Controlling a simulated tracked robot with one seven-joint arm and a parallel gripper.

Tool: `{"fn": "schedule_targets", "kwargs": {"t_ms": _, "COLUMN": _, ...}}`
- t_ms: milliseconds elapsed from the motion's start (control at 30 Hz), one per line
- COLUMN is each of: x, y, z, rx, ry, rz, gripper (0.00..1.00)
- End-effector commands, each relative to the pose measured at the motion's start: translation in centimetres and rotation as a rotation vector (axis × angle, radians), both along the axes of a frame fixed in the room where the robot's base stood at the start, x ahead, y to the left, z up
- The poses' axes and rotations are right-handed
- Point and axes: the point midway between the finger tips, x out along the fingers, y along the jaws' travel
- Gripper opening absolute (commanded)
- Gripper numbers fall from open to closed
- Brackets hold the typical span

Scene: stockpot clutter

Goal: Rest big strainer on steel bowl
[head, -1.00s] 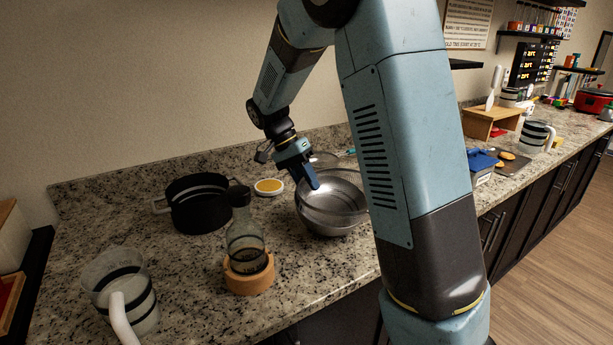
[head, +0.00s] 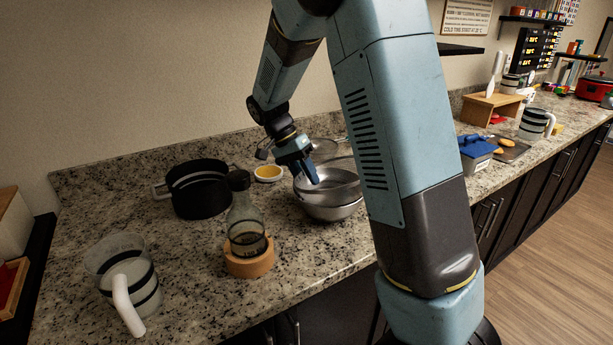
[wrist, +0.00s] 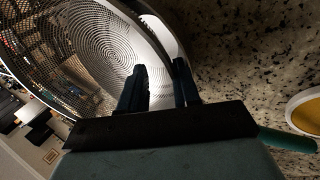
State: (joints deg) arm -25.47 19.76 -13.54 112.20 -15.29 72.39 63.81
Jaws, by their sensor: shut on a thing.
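My gripper (head: 312,178) is shut on the near-left rim of the big strainer (head: 335,185), a round metal mesh bowl. In the head view the strainer is directly above the steel bowl (head: 335,213), whose lower wall shows beneath it. Whether the two touch cannot be told. In the wrist view the strainer's mesh (wrist: 85,45) fills the upper left, with its metal rim running between my dark fingers (wrist: 160,88). My arm hides the right edges of both strainer and bowl in the head view.
A black pot (head: 200,190), a yellow-filled white dish (head: 268,173), a bottle (head: 245,225) on a wooden base and a striped pitcher (head: 125,275) stand to the left. A blue-topped box (head: 475,150) stands to the right. Speckled counter (head: 190,285) is clear in front.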

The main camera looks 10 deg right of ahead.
Motion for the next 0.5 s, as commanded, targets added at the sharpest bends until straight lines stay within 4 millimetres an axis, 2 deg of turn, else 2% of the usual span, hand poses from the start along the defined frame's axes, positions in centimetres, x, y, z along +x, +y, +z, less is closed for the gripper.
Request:
{"fn": "schedule_targets", "kwargs": {"t_ms": 33, "x": -0.91, "y": 0.21, "z": -1.80, "rx": 0.001, "ry": 0.030, "rz": -0.005, "gripper": 0.00}}
{"fn": "schedule_targets", "kwargs": {"t_ms": 133, "x": -0.91, "y": 0.23, "z": -1.80, "rx": 0.002, "ry": 0.029, "rz": -0.005, "gripper": 0.00}}
{"fn": "schedule_targets", "kwargs": {"t_ms": 167, "x": -0.91, "y": 0.24, "z": -1.80, "rx": 0.002, "ry": 0.029, "rz": -0.005, "gripper": 0.33}}
{"fn": "schedule_targets", "kwargs": {"t_ms": 400, "x": -0.89, "y": 0.21, "z": -1.80, "rx": 0.002, "ry": 0.029, "rz": -0.005, "gripper": 0.56}}
{"fn": "schedule_targets", "kwargs": {"t_ms": 500, "x": -0.77, "y": 0.33, "z": -1.50, "rx": 0.002, "ry": 0.028, "rz": -0.004, "gripper": 0.62}}
